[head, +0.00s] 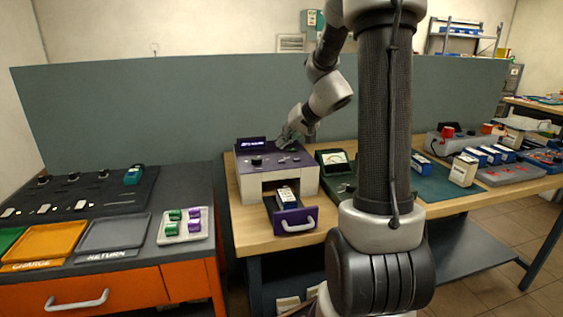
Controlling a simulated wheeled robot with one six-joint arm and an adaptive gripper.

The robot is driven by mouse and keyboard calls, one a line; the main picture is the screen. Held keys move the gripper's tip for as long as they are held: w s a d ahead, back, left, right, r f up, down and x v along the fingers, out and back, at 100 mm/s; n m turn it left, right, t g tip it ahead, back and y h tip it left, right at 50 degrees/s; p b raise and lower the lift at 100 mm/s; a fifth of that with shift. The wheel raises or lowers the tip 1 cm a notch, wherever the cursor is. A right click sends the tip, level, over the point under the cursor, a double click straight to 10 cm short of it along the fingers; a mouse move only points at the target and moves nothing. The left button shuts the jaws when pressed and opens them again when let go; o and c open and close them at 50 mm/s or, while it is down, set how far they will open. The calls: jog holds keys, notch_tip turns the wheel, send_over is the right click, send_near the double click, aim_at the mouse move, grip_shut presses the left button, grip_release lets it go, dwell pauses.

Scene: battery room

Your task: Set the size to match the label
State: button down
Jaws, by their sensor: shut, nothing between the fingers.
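A grey tester with a purple top (247,188) stands on the wooden bench. Its small display (251,144) is lit with purple text too small to read. A dark knob (256,161) sits on the top below the display; its setting cannot be read. The purple drawer (296,222) with a white handle is pulled out. A dark and white block (287,194), apparently a battery, lies in it; any label is too small to read. My gripper (285,142) is shut and empty over the right back part of the tester's top, right of the knob. Contact cannot be told.
A green meter (335,160) stands just right of the tester. At left, a dark bench holds a tray (162,239) of green and purple cells, an orange tray (45,243) and a grey tray (113,233). Several battery blocks (464,170) stand at right. A grey-green partition (180,105) runs behind.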

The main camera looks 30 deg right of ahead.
aim_at(284, 159)
jog(key=shift+r, duration=1.05)
dwell(1.1)
notch_tip(284, 159, up, 4)
jog(key=shift+f, duration=0.15)
jog(key=shift+f, duration=4.4)
jog(key=shift+f, duration=0.4)
